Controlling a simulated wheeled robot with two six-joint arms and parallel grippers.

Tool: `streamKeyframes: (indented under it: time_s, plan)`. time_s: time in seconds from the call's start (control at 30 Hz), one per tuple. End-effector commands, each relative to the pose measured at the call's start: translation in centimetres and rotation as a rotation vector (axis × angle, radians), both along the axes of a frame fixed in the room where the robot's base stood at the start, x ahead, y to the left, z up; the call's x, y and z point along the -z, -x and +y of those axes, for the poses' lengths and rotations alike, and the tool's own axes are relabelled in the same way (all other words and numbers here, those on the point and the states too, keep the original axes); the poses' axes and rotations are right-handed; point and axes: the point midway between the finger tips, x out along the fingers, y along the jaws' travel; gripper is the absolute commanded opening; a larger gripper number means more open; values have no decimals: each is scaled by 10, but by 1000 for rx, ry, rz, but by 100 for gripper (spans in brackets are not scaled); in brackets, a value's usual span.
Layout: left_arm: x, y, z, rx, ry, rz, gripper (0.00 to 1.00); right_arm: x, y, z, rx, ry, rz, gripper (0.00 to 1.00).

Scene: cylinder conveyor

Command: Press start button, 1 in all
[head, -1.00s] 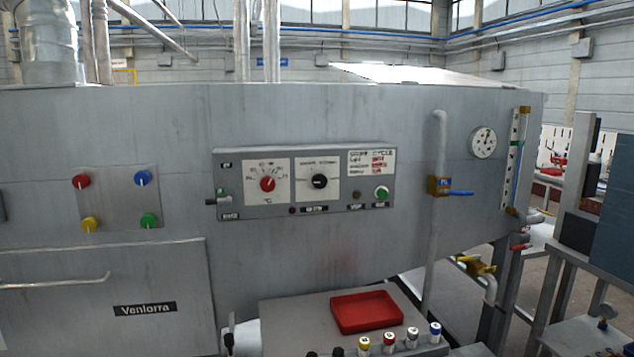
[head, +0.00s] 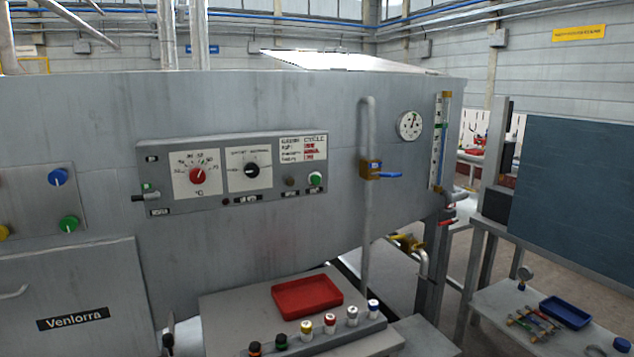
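A grey control panel (head: 222,209) is mounted on the front of the large grey machine in the head view. The green button (head: 315,179) sits at the panel's right end, below a small printed card with red marks. A small dark brownish button or lamp (head: 291,181) is just left of it. Neither of my grippers shows in this view.
A shelf below holds a red tray (head: 307,297) and several colour-capped cylinders (head: 330,322). A vertical pipe with a blue-handled valve (head: 384,174) stands right of the panel. A side table at the right bears a blue tray (head: 566,312). Floor shows between machine and table.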

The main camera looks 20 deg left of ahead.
Motion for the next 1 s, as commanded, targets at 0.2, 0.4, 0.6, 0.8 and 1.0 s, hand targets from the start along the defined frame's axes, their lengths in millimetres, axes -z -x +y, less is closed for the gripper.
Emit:
streamKeyframes:
  time_s: [0.2, 0.4, 0.6, 0.8, 1.0]
  plan:
    - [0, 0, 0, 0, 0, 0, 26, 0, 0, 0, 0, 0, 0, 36]
    - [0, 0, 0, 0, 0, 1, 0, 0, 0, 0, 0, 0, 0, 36]
    - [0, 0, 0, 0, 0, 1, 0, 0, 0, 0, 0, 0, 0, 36]
    - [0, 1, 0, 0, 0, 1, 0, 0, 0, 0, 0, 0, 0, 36]
    - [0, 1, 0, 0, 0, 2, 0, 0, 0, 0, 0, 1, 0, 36]
